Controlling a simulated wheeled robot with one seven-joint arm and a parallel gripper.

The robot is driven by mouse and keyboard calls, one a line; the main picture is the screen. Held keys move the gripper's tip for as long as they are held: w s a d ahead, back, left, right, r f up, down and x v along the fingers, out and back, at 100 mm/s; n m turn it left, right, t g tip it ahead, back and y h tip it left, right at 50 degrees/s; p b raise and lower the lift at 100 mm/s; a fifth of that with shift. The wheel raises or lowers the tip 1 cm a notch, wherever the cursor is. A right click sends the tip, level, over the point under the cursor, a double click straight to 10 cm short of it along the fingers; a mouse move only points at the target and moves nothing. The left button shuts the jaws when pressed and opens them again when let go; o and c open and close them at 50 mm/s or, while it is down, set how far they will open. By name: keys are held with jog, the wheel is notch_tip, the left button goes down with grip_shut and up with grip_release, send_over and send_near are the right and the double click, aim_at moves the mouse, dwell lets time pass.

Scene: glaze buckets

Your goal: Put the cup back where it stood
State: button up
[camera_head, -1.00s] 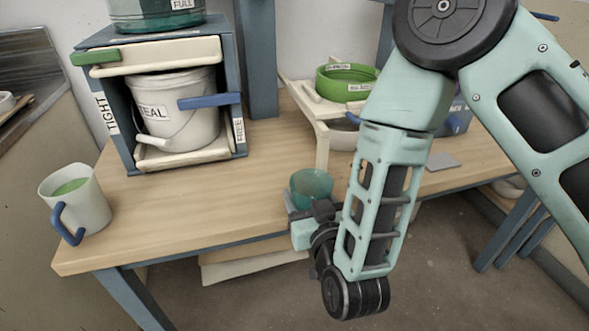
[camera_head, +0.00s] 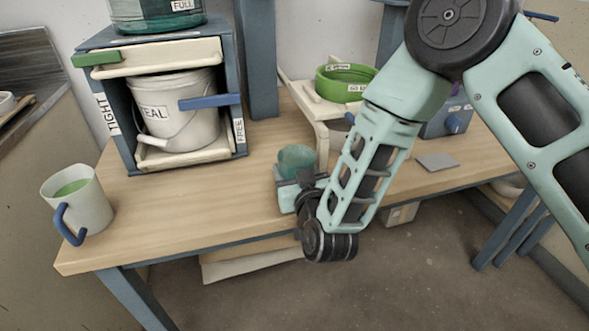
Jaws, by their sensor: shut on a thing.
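A small teal cup (camera_head: 297,158) is upright at the end of my arm, over the wooden table (camera_head: 220,200). My gripper (camera_head: 296,178) is shut on the cup; my wrist and the cup itself hide most of the fingers. I cannot tell whether the cup's base touches the table or hangs a little above it. The inside of the cup is too small to make out.
A grey jug (camera_head: 88,210) with a blue handle stands at the table's left end. A blue rack (camera_head: 122,125) holds a white bucket (camera_head: 185,110). A cream stand (camera_head: 322,132) with a green tub (camera_head: 346,80) is close behind the cup. The table's front middle is clear.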

jog(key=shift+f, duration=0.1)
jog(key=shift+f, duration=0.1)
jog(key=o, duration=1)
jog(key=shift+c, duration=0.2)
jog(key=shift+r, duration=0.25)
jog(key=v, duration=1.2)
jog(key=shift+b, duration=0.35)
